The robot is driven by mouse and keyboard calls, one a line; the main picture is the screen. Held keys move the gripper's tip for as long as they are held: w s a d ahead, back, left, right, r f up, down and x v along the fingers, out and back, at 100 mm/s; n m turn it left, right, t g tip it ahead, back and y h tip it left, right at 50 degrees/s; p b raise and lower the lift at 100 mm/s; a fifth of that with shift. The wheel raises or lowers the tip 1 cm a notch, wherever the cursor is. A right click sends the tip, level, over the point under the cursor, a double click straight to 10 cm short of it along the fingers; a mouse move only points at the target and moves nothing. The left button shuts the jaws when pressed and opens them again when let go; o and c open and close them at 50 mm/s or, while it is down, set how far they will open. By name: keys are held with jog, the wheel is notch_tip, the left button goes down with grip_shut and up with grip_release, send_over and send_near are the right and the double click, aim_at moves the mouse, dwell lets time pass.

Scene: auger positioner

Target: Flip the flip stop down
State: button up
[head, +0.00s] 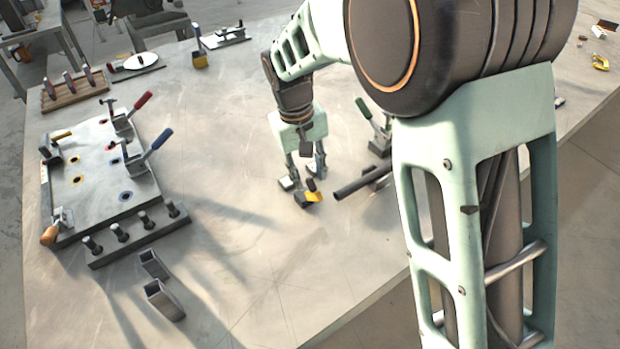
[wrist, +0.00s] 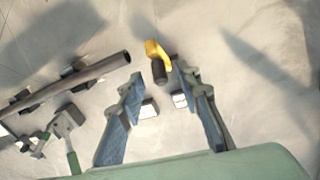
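The flip stop appears to be the small yellow piece with a dark knob (head: 314,196) on the table, just left of the end of a dark tube (head: 362,184). It also shows in the wrist view (wrist: 155,50), beyond my fingertips. Whether it is flipped up or down I cannot tell. My gripper (head: 303,175) points down above the table, right by the flip stop. In the wrist view, its two fingers (wrist: 162,98) are apart with nothing between them. The dark knob lies just ahead of the gap, and contact is not visible.
A green-handled toggle clamp (head: 375,128) stands behind the tube, close to my gripper's right. At left lies a fixture plate (head: 92,180) with red- and blue-handled clamps and a block of upright pins (head: 138,236). Two metal channel pieces (head: 162,300) sit in front. The table centre is clear.

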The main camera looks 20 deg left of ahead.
jog(key=shift+w+d+f, duration=0.1)
jog(key=shift+w+f, duration=0.05)
jog(key=shift+f, duration=0.9)
grip_shut()
